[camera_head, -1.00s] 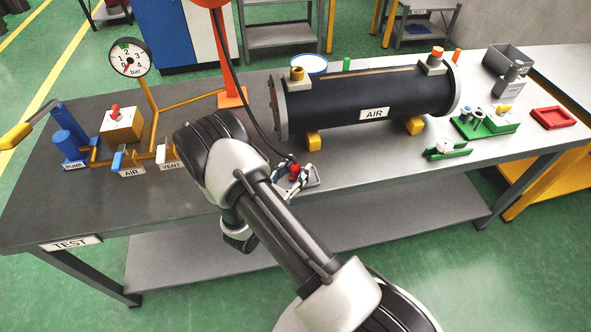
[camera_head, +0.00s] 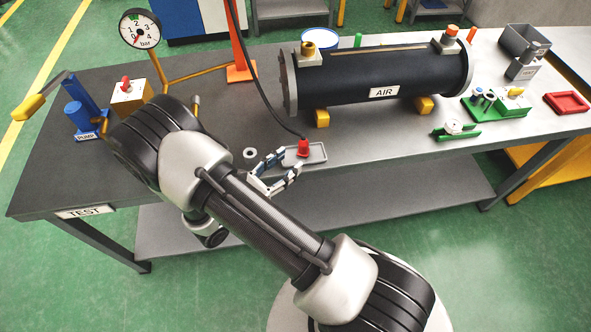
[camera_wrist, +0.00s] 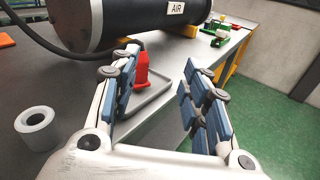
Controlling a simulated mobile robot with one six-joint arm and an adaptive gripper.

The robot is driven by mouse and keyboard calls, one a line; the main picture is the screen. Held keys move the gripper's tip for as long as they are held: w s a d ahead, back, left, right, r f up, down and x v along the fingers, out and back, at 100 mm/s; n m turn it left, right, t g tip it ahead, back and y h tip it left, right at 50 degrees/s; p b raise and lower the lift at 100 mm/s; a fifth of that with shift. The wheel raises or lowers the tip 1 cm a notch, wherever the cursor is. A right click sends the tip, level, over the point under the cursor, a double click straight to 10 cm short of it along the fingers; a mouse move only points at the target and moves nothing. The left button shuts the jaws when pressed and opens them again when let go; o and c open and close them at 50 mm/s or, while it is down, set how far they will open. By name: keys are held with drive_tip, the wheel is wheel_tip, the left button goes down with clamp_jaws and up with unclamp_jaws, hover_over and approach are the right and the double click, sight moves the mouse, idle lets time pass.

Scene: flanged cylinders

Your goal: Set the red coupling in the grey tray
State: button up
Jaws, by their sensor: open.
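The red coupling (camera_head: 303,147) stands upright in the grey tray (camera_head: 318,153) near the front edge of the bench, and a black hose runs to it. In the wrist view the red coupling (camera_wrist: 142,70) is beyond the left finger, which partly hides it and the grey tray (camera_wrist: 152,98). My gripper (camera_head: 289,163) is open and empty. It is in front of and left of the coupling, apart from it. In the wrist view my gripper (camera_wrist: 157,80) has its fingers wide apart, with the tray's corner and bench edge between them.
A grey ring (camera_head: 250,154) lies left of the tray. The black AIR cylinder (camera_head: 375,80) rests on yellow blocks behind it. An orange cone (camera_head: 240,70), a green fixture (camera_head: 497,105) and a red tray (camera_head: 567,102) stand farther off. The bench's front edge is close to my gripper.

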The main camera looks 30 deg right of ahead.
drive_tip(key=s+d+r+m+g+y, duration=0.4)
drive_tip(key=s+r+m+g+y, duration=0.35)
drive_tip(key=s+r+m, duration=0.65)
drive_tip(key=s+a+r+m+t+y, duration=0.5)
drive_tip(key=a+r+m+t+y, duration=0.1)
drive_tip(key=a+r+y, duration=0.3)
drive_tip(key=shift+r+m, duration=0.5)
drive_tip(key=shift+r, duration=0.4)
drive_tip(key=shift+s, duration=0.1)
